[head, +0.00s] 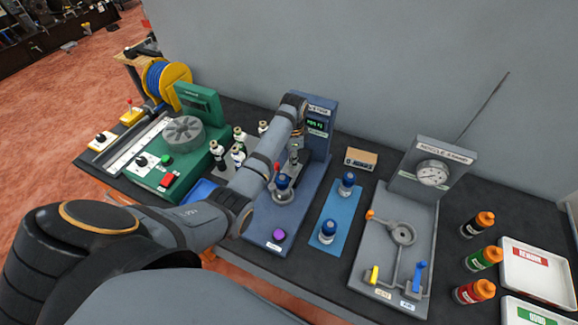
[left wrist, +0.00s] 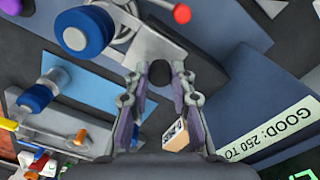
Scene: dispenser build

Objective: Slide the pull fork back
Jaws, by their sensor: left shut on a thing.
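My left gripper (head: 295,160) is over the upright blue station (head: 304,222), in front of its display post. In the left wrist view its two fingers (left wrist: 160,72) are closed on a dark piece by the end of a grey fork-like part (left wrist: 150,42), which I take to be the pull fork. The fork's other end lies around or beside a blue-capped bottle (head: 283,182), also in the left wrist view (left wrist: 85,30); the exact contact is hidden. A red-knobbed lever (head: 277,167) stands beside it. My right gripper is out of view.
A blue mat (head: 344,205) with two blue-capped bottles lies to the right, then a grey gauge station (head: 372,268). A small cardboard box (head: 361,159) sits behind. A green station (head: 150,178) and several small bottles stand left. A purple button (head: 278,235) is in front.

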